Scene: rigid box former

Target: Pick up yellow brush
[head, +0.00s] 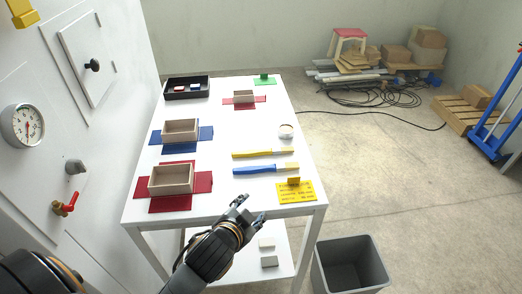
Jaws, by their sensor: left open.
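The yellow brush (262,153) lies on the white table, its bristle end toward the right. A blue brush (262,169) lies parallel to it, nearer to me. My left gripper (250,208) is open and empty over the table's front edge. It is nearer to me than both brushes and apart from them. My right gripper is not in view.
The white table (220,146) bears open boxes on red and blue sheets (151,204), a black tray (167,95), a small round container (286,131) and a yellow sign (297,196). A grey bin (378,264) stands at the right. A panelled wall with a gauge is close on the left.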

